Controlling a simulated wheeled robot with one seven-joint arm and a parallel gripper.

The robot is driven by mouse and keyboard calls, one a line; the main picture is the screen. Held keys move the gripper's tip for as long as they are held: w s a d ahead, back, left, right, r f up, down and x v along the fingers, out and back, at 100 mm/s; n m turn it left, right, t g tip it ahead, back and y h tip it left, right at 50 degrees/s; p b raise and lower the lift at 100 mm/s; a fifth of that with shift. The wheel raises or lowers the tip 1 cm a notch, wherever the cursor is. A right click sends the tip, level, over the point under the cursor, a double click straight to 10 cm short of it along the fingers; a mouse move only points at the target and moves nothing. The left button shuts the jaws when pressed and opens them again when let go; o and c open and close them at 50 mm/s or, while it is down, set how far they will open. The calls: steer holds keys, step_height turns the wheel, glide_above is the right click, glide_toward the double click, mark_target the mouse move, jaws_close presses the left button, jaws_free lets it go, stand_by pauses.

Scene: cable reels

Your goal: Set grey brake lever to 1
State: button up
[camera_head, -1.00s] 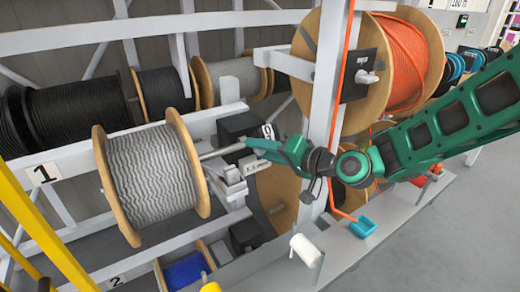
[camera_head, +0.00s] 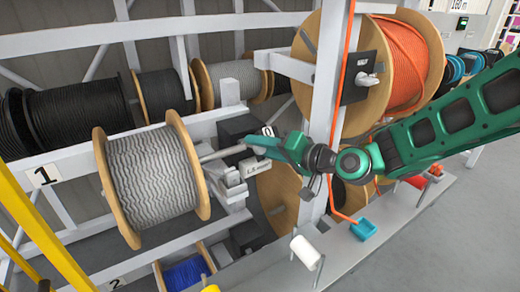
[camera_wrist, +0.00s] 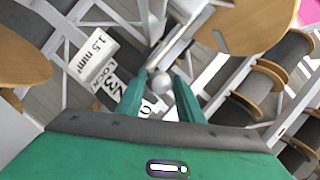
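The grey brake lever shows in the wrist view as a pale round knob (camera_wrist: 160,83) between the two green fingertips of my gripper (camera_wrist: 162,78). The fingers stand apart on either side of the knob. I cannot tell whether both press on it. In the head view my gripper (camera_head: 258,143) is at the brake block, just right of the grey cable reel (camera_head: 155,180), and it hides the lever. A white plate with a dark mark (camera_head: 267,131) is just behind the gripper. The lever's setting cannot be read clearly.
A white 1.5 mm² label (camera_head: 262,167) is just below my gripper. A white upright (camera_head: 325,110) and an orange cable reel (camera_head: 405,65) stand to the right. A grey ledge (camera_head: 350,250) with a teal holder (camera_head: 363,229) runs below. Yellow rails (camera_head: 45,230) stand at left.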

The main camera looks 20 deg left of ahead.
steer(key=shift+s+d, duration=0.1)
steer(key=shift+d, duration=0.1)
steer(key=v, duration=1)
steer(key=shift+d, duration=0.2)
